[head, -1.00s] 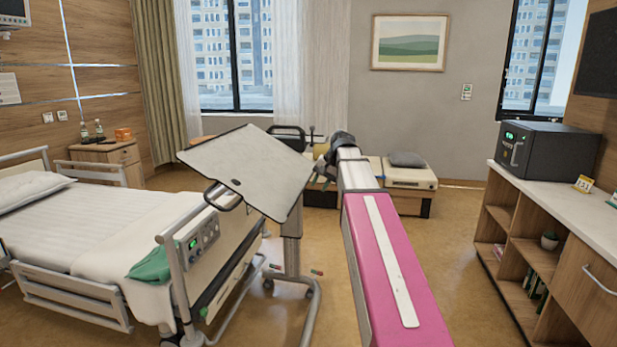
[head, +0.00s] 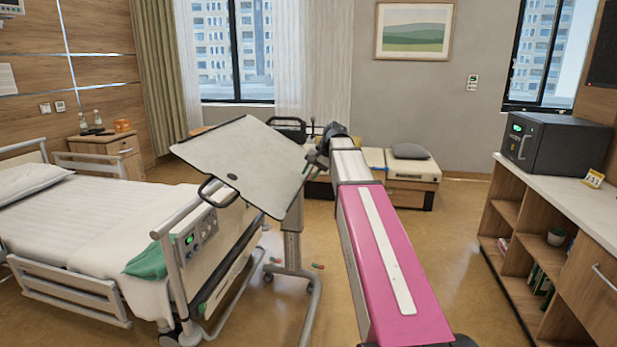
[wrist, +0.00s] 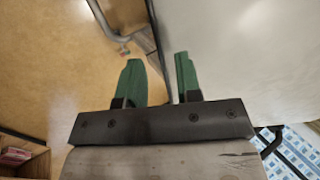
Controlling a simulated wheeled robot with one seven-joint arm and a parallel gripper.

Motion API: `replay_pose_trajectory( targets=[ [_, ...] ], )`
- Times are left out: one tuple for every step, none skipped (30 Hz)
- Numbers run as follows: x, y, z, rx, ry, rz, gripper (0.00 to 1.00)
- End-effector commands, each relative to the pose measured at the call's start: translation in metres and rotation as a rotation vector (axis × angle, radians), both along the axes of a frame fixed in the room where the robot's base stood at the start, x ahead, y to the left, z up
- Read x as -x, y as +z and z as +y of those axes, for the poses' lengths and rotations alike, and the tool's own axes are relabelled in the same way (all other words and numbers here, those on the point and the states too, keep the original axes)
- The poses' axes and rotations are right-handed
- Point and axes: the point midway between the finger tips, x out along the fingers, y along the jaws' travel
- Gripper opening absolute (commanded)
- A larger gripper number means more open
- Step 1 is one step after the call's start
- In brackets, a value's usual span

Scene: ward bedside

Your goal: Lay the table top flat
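The table top (head: 245,160) is a pale grey panel with a dark edge, tilted steeply on its post (head: 291,240) beside the bed in the head view. A dark loop handle (head: 217,192) sits at its lower left edge. My gripper (head: 318,160) is at the table top's right edge, mostly hidden behind my arm. In the wrist view, my gripper (wrist: 159,75) has its two green fingers apart, with the edge of the table top (wrist: 235,60) running between them. I see no clear contact of both fingers with the panel.
The bed (head: 90,220) stands close on the left, with a green cloth (head: 147,262) at its foot end. A low bench (head: 400,180) with a grey cushion is behind my arm. A shelf unit (head: 520,235) lines the right. Floor is clear between my arm and the shelves.

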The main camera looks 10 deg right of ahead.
Motion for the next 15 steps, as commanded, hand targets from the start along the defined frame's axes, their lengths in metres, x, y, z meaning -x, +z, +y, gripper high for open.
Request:
replay_pose_trajectory(
  targets=[
    [-0.001,-0.005,0.003,0.000,0.000,0.001,0.32],
    [-0.002,-0.007,0.004,0.000,0.000,0.000,0.32],
    [-0.002,-0.009,0.005,0.000,0.000,-0.001,0.32],
    [-0.003,-0.011,0.006,0.000,0.000,-0.001,0.32],
    [-0.003,-0.012,0.007,0.000,0.000,-0.001,0.32],
    [-0.003,-0.014,0.007,0.000,0.000,-0.001,0.32],
    [-0.003,-0.014,0.007,0.000,0.000,-0.001,0.32],
    [-0.003,-0.015,0.008,0.000,0.000,-0.001,0.32],
    [-0.003,-0.015,0.008,0.000,0.000,-0.001,0.32],
    [-0.003,-0.015,0.008,0.000,0.000,-0.001,0.32],
    [-0.003,-0.015,0.008,0.000,0.000,-0.001,0.32],
    [-0.003,-0.015,0.008,0.000,0.000,-0.001,0.32],
    [-0.003,-0.015,0.008,0.000,0.000,-0.001,0.32],
    [-0.003,-0.015,0.008,0.000,0.000,-0.001,0.32],
    [-0.003,-0.015,0.008,0.000,0.000,-0.001,0.32]
  ],
)
